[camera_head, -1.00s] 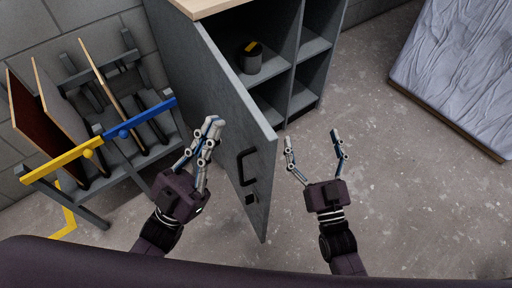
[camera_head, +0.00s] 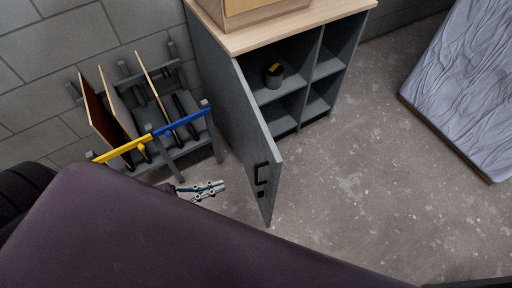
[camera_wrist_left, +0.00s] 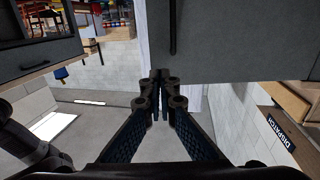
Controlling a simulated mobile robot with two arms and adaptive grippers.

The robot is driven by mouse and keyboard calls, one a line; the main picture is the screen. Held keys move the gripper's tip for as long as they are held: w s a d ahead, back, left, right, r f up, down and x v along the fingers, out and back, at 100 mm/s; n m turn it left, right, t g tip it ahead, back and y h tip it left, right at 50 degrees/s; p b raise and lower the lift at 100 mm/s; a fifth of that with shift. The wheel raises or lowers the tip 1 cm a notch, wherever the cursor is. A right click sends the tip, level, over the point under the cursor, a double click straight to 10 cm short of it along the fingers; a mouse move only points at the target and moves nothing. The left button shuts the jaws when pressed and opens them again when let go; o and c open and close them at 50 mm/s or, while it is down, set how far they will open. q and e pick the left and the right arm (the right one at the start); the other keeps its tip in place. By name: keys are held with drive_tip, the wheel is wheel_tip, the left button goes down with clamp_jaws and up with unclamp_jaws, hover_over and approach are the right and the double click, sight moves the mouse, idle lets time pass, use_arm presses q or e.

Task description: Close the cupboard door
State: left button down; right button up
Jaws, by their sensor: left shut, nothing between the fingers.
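The grey cupboard door (camera_head: 252,140) stands open in the head view, swung out toward me from the left side of the grey cupboard (camera_head: 326,66). Its black handle (camera_head: 262,173) is near the free edge, on the face turned to the left. My left gripper (camera_head: 221,186) is shut and empty, left of the door's lower free end, with a gap in the picture. In the left wrist view, its fingertips (camera_wrist_left: 160,78) meet in front of a grey panel (camera_wrist_left: 240,45) with a dark bar, which looks like the door. My right gripper is out of view.
A rack (camera_head: 180,135) with upright boards and a yellow and blue rail stands left of the door. A dark pot with a yellow mark (camera_head: 273,77) sits on a cupboard shelf. A covered pallet (camera_head: 468,85) lies at right. The floor between is clear.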

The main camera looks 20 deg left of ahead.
sight(272, 170)
use_arm(q)
drive_tip(key=b+x, duration=0.1)
drive_tip(key=x, duration=1.3)
drive_tip(key=shift+b, duration=0.3)
